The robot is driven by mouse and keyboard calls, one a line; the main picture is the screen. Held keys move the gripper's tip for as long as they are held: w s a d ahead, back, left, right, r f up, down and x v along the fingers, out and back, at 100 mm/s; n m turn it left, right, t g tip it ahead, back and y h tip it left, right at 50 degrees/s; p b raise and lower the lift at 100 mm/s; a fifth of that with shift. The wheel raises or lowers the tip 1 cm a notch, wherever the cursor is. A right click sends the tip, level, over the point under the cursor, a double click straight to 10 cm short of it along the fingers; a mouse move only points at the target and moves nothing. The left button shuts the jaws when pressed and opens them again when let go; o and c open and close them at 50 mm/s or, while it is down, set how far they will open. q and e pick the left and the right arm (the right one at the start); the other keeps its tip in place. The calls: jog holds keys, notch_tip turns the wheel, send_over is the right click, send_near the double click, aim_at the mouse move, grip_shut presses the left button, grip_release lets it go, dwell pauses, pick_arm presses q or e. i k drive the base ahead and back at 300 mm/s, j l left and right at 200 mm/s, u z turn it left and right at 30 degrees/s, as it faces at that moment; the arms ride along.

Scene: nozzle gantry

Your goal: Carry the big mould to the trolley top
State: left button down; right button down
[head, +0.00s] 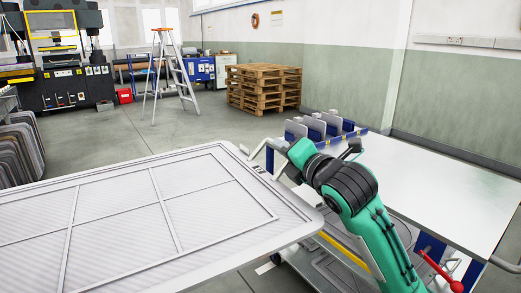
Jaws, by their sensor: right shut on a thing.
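The big mould (120,217) is a large light-grey flat panel with rounded corners and raised dividing ribs. It fills the lower left, and its left part runs out of the picture. My right gripper (262,158) is at the mould's far right corner, shut on its edge; the fingertips are small and partly hidden. The trolley top (430,190) is a smooth pale flat surface at the right, bare over most of its area. The mould lies to the left of it, with my right arm between them. My left gripper is out of view.
Upright grey plates in a blue rack (325,127) stand at the trolley top's far left edge. A red-knobbed lever (455,285) is at the near side. Behind are a stepladder (170,75), stacked pallets (262,88) and a machine (75,85). Open floor lies between.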

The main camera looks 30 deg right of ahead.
aim_at(411, 174)
jog(key=i, duration=1.35)
jog(key=i+z, duration=0.3)
jog(key=z, duration=2.55)
jog(key=j, duration=0.05)
